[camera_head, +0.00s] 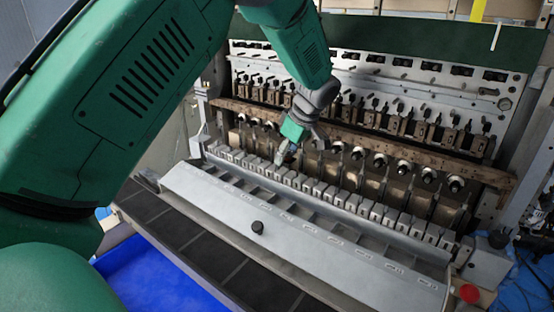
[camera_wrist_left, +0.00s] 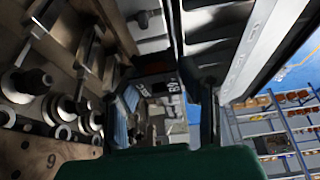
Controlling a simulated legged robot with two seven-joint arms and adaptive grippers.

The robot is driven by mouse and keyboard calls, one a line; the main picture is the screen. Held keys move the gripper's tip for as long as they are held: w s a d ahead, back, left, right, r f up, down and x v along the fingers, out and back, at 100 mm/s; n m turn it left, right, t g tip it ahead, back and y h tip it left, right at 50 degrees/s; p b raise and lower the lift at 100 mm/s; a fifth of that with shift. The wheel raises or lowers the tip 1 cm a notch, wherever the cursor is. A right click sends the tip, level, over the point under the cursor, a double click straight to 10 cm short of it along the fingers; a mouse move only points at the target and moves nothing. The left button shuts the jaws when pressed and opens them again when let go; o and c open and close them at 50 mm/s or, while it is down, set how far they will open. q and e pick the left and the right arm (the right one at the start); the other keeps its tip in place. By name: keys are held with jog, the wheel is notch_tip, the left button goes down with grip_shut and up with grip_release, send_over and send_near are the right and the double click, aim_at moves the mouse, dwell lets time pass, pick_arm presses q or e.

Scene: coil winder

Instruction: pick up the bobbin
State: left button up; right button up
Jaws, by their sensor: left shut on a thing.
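My left gripper (camera_head: 284,152) reaches down from the top to the front of the coil winder (camera_head: 350,75), just above the row of metal blocks behind its sloped grey cover. It is shut on the bobbin, which is small and mostly hidden at the fingertips. In the left wrist view the green gripper body (camera_wrist_left: 165,165) fills the bottom edge, and I cannot make out the bobbin clearly there. Several dark and white spindle ends (camera_head: 403,167) show along the winder to the right of the gripper. My right gripper is not in view.
The sloped grey cover (camera_head: 300,235) with a black knob (camera_head: 257,227) lies in front. A brown rail (camera_head: 340,135) crosses the winder close to the gripper. A blue tray (camera_head: 150,272) is at the lower left, and a red button (camera_head: 468,293) is at the lower right.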

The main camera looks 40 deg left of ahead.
pick_arm(q)
jog(key=d, duration=0.4)
jog(key=d+b, duration=0.1)
jog(key=d, duration=0.4)
jog(key=w+d, duration=0.1)
jog(key=d, duration=0.4)
jog(key=shift+d+b, duration=0.1)
jog(key=shift+b, duration=0.3)
jog(key=shift+d, duration=0.35)
jog(key=shift+a, duration=0.1)
